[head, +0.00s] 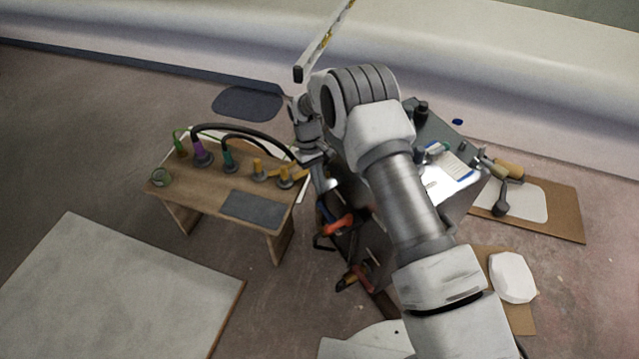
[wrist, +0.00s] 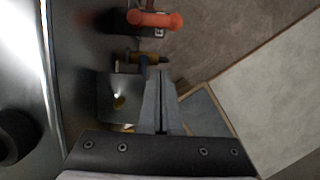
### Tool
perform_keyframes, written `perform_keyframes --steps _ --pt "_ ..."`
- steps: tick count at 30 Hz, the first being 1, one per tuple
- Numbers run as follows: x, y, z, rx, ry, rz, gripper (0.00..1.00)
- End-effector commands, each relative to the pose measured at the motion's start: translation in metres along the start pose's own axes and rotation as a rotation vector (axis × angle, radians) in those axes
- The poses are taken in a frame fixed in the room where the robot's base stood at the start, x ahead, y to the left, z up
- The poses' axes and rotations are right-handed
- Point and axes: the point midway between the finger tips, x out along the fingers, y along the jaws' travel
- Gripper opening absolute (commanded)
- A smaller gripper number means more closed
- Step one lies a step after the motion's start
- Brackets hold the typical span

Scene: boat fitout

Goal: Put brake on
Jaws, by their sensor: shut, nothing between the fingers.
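I cannot pick out a brake for certain in either view. My gripper (head: 326,184) is at the left side of a dark grey cart or cabinet (head: 452,205), just right of the wooden bench. In the wrist view my gripper (wrist: 161,80) is shut and empty, with its fingers pointing up the picture. A metal plate (wrist: 105,98) with a brass-coloured spot is left of the fingers. A small brass and blue part (wrist: 142,59) is just beyond the fingertips; I cannot tell whether they touch it. My arm hides much of the cart in the head view.
An orange-handled tool (wrist: 155,19) hangs on the cart side, and orange clamps (head: 338,225) show there in the head view. The bench (head: 205,198) carries coloured plugs and a black cable. A pale board (head: 115,285) lies front left, with open floor around it.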

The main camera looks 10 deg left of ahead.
Motion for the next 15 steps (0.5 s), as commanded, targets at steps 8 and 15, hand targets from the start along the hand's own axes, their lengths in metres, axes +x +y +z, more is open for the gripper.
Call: perform_keyframes --steps 8,15 --pt "0.067 0.0 0.0 0.0 -0.003 0.0 0.0" --pt "0.072 0.001 0.023 0.0 0.0 0.0 0.0"
